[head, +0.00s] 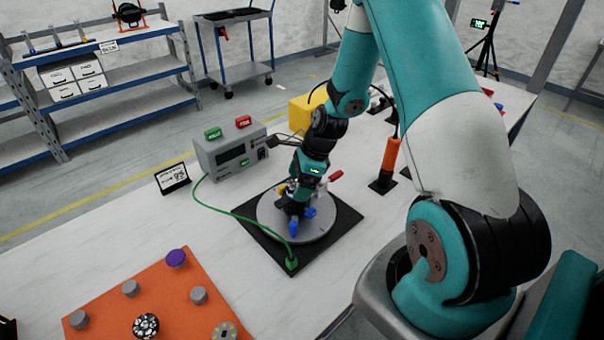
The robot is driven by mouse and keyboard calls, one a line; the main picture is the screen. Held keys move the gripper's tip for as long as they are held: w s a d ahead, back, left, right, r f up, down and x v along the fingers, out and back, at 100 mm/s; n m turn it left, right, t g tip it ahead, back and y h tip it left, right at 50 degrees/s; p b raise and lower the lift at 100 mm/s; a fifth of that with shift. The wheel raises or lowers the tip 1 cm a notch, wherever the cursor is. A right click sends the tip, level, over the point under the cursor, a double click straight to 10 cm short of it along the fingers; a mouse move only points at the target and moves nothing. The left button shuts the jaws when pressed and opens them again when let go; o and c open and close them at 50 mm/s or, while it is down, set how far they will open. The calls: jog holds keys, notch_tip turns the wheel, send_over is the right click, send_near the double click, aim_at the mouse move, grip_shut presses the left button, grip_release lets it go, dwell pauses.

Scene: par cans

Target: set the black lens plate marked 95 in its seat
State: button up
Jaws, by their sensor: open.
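I cannot make out a plate marked 95 for certain. A black disc with pale spots (146,326) sits on the orange mat (112,297) at the lower left; no number is readable on it. My gripper (302,219) points down over the round grey turntable (323,227), with blue fingertips apart and close to its surface. The gripper and wrist hide the turntable's middle, so the seat and anything between the fingers cannot be told. A small red-ended part (335,176) shows behind the wrist.
A grey control box (229,157) stands behind the turntable, its green cable (222,211) running to the black base (350,222). An orange tool (389,155) stands right. Grey knobs and a purple knob (175,257) are on the mat.

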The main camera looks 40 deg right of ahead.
jog(key=v, duration=1.7)
jog(key=shift+r+b, duration=0.2)
jog(key=shift+b, duration=0.2)
